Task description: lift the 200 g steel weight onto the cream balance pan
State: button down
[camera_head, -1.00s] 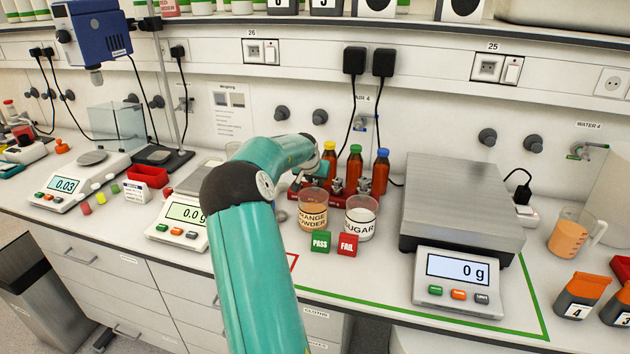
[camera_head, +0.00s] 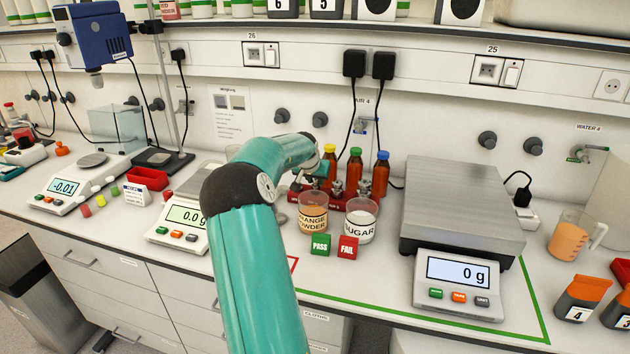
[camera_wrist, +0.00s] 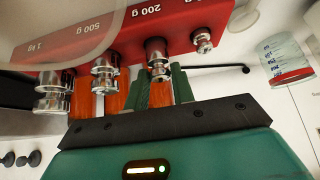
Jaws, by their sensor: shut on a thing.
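The 200 g steel weight (camera_wrist: 158,58) is a small shiny cylinder with a knob, at the red rack place labelled "200 g". My gripper (camera_wrist: 161,86) is shut on it, with one dark green finger on each side. It appears to be still at the rack; I cannot tell if it is raised. In the head view my gripper is mostly hidden behind my teal arm, near the red rack (camera_head: 361,204). The pale balance reading 0.0 g (camera_head: 178,222) stands left of my arm. Its flat pan (camera_head: 204,173) is partly hidden by the arm.
Other weights, 500 g (camera_wrist: 105,72) and 1 kg (camera_wrist: 54,90), flank the grip closely, with a smaller one (camera_wrist: 203,40). Bottles (camera_head: 354,172) stand behind the rack. A large grey scale (camera_head: 462,205) is right.

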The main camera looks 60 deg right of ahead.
jog(key=shift+r, duration=0.95)
jog(key=shift+r, duration=0.1)
